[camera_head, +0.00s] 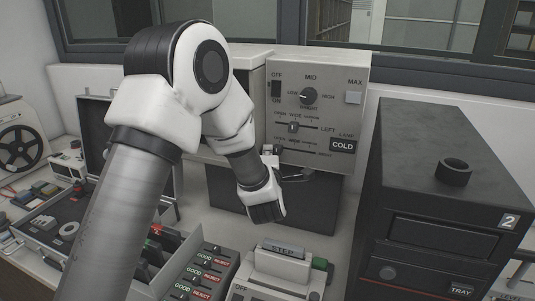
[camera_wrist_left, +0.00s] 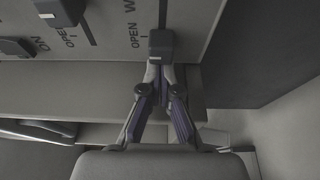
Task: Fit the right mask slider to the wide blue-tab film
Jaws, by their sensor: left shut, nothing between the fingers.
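The right mask slider (camera_wrist_left: 160,45) has a dark square knob at the OPEN end of its track. It is on the lower row of the grey panel (camera_head: 355,125), where my left gripper partly hides it. My left gripper (camera_head: 271,158) is shut and empty, in front of the panel. In the left wrist view its closed fingertips (camera_wrist_left: 158,68) are at the knob's edge; I cannot tell whether they touch. The left mask slider (camera_head: 293,127) stands at WIDE; its knob also shows in the left wrist view (camera_wrist_left: 60,10). I cannot make out a blue-tab film. My right gripper is not in view.
A dial (camera_head: 308,97) and a COLD lamp (camera_head: 342,146) are on the panel. A black box marked 2 (camera_head: 440,185) stands at the right. A STEP device (camera_head: 283,250) is below my gripper, beside GOOD/REJECT slots (camera_head: 205,270). An open case (camera_head: 60,215) is at the left.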

